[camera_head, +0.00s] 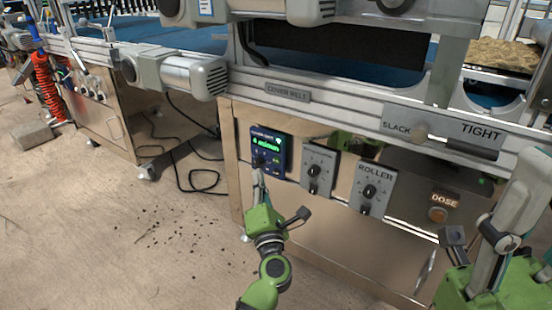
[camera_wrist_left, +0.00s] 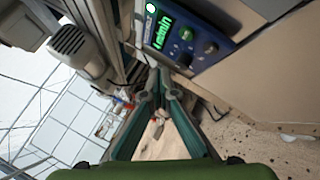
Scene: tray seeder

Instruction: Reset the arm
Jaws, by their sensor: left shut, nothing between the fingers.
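My left gripper (camera_head: 258,172) is in front of the machine's front panel, with its fingertips close to the lower part of the blue control unit (camera_head: 281,153). In the left wrist view the two fingers (camera_wrist_left: 164,84) converge and their tips meet, with nothing between them. The control unit's green-lit display (camera_wrist_left: 162,32) is just above the fingertips there. I cannot tell whether the tips touch the unit. On the right of the head view stands part of my right arm, with a green body; its finger state is unclear.
The SLACK/TIGHT lever rail (camera_head: 471,150) runs above. Dark crumbs lie on the floor (camera_head: 120,270), which is otherwise open at lower left.

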